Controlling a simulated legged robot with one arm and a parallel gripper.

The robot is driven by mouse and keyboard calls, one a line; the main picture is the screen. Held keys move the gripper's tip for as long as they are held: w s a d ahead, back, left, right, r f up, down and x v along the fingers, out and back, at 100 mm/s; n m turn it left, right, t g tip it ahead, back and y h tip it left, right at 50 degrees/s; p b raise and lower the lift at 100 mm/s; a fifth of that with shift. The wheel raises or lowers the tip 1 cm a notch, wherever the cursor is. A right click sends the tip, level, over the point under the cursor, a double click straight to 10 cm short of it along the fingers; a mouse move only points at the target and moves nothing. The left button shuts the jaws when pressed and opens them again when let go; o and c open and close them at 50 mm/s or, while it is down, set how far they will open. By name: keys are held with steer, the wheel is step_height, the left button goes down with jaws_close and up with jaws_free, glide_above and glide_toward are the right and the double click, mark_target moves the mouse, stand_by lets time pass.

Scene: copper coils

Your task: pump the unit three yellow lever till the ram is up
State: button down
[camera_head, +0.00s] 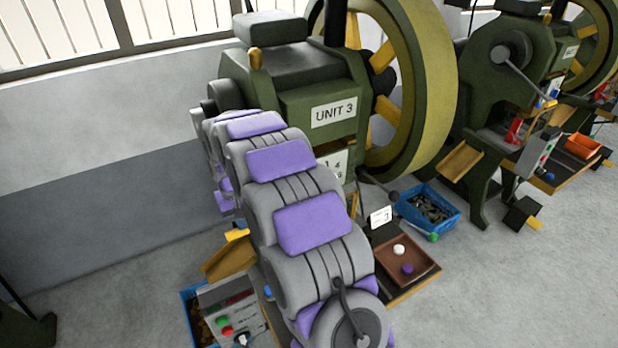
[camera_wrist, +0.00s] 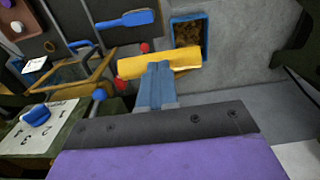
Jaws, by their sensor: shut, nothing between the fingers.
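Unit three is the green press (camera_head: 320,85) with the "UNIT 3" plate, in the middle of the head view. In the wrist view my gripper (camera_wrist: 158,70) has its blue-grey fingers together, with nothing seen between them. Its tips are at a bright yellow piece (camera_wrist: 185,57); I cannot tell whether they touch it, or whether this is the lever or the chute. In the head view a small yellow piece (camera_head: 237,233) shows left of my arm, above a yellow chute (camera_head: 226,262). My arm hides my gripper and the press front there. I cannot make out the ram.
A control box (camera_head: 232,312) with buttons stands low left. A blue bin (camera_wrist: 187,42) lies beyond the yellow piece. A blue-handled lever (camera_wrist: 125,20) and a numbered dial (camera_wrist: 37,125) are on the left. A brown tray (camera_head: 428,262) and a second blue bin (camera_head: 428,208) are right of my arm.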

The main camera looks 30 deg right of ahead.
steer(key=shift+f, duration=0.1)
steer(key=shift+w+f, duration=0.15)
steer(key=shift+f, duration=0.5)
steer(key=shift+f, duration=0.1)
steer(key=shift+w+f+b, duration=0.1)
steer(key=shift+w+f, duration=0.25)
steer(key=shift+f, duration=0.55)
steer(key=shift+w+f+b, duration=0.15)
steer(key=shift+w+f, duration=0.2)
steer(key=shift+f, duration=0.5)
steer(key=shift+w+f+b, duration=0.1)
steer(key=shift+w+f, duration=0.25)
steer(key=shift+f, duration=0.55)
